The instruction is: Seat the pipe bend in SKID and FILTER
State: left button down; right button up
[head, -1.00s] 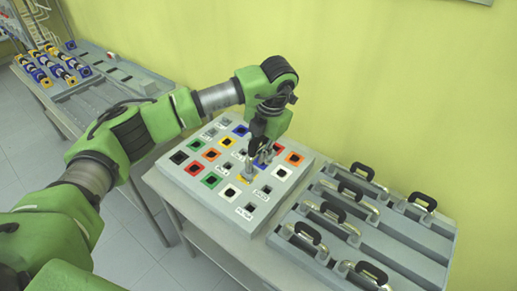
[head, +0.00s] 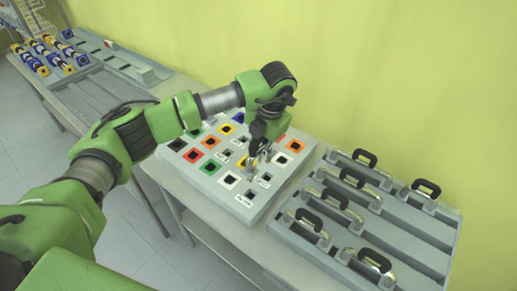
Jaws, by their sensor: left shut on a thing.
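My left gripper (head: 257,148) is shut on a metallic pipe bend (head: 251,168), largely hidden by the fingers. It holds the bend over the front right part of a grey socket board (head: 190,179). I cannot tell whether the bend's ends touch the board. The board has several square sockets in coloured frames and some with small white labels. One label (head: 243,200) lies near the front corner, but its lettering is too small to read surely. I cannot pick out SKID. My right gripper is out of view.
A grey rack (head: 395,228) at the right holds several pipe pieces with black handles (head: 375,259). Another table (head: 105,101) at the far left carries blue and yellow fittings (head: 35,62) and grey trays. A yellow-green wall stands close behind.

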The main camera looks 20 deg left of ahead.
pick_arm(q)
jog(key=shift+f+b, duration=1.6)
jog(key=shift+f, duration=1.8)
jog(key=shift+f+b, duration=1.7)
jog(key=shift+f, duration=0.3)
jog(key=shift+f+b, duration=0.3)
jog(key=shift+b, duration=0.1)
jog(key=c, duration=1.9)
grip_release()
jog(key=shift+r, duration=0.15)
